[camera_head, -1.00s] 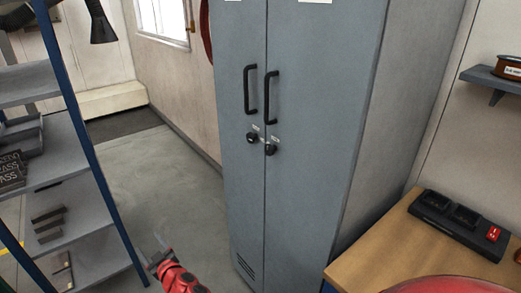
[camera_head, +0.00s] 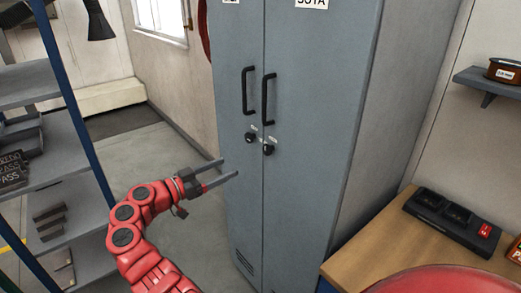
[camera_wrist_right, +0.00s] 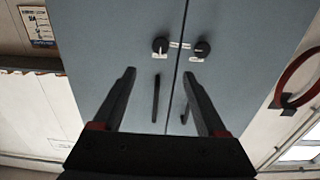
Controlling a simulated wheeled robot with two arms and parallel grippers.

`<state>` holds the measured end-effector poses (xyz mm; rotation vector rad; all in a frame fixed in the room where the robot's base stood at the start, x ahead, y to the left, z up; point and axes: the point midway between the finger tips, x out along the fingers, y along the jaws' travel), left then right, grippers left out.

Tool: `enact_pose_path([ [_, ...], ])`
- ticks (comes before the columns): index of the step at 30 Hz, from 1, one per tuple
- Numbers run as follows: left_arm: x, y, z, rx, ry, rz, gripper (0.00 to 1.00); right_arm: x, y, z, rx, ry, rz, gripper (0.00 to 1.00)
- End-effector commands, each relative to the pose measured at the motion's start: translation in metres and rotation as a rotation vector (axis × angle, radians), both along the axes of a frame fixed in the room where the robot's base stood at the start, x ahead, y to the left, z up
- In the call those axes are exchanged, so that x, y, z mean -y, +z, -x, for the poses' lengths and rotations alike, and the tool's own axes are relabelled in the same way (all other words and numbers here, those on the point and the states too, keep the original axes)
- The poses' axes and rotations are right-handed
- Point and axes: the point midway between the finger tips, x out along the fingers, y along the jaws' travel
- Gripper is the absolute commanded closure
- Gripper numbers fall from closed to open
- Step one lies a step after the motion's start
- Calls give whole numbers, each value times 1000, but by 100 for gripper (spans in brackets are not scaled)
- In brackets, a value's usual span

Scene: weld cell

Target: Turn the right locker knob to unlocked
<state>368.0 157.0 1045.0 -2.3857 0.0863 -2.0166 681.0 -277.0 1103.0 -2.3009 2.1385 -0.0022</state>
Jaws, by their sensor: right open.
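The grey locker (camera_head: 312,110) has two doors. The right locker knob (camera_head: 268,149) is a small black knob below the right door handle. In the right wrist view, which is turned upside down, this knob (camera_wrist_right: 160,46) shows at the left with a light upright mark on it. The left locker knob (camera_head: 250,137) sits beside it, across the door seam. My right gripper (camera_head: 230,168) is open and empty, left of and lower than the knobs in the head view. Its fingers (camera_wrist_right: 159,73) point toward the locker front, apart from the knob. My left gripper is not in view.
Two black bar handles (camera_head: 269,99) stand out above the knobs. A blue-framed shelf rack (camera_head: 75,150) stands at the left. A wooden bench (camera_head: 372,245) with a black device (camera_head: 452,222) is at the right. The floor between rack and locker is open.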

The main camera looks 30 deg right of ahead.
Motion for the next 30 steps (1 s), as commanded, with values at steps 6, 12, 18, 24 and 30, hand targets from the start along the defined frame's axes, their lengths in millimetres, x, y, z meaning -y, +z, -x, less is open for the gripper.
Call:
enact_pose_path([
  [6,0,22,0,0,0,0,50,55,4,-3,-4,-2,1,25],
  [12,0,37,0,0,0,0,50,100,4,-8,-4,-1,0,25],
  [18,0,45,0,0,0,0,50,129,2,-10,-4,1,-1,25],
  [24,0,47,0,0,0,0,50,139,0,-12,-2,5,-2,25],
  [30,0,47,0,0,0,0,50,140,0,-12,-1,5,-2,25],
])
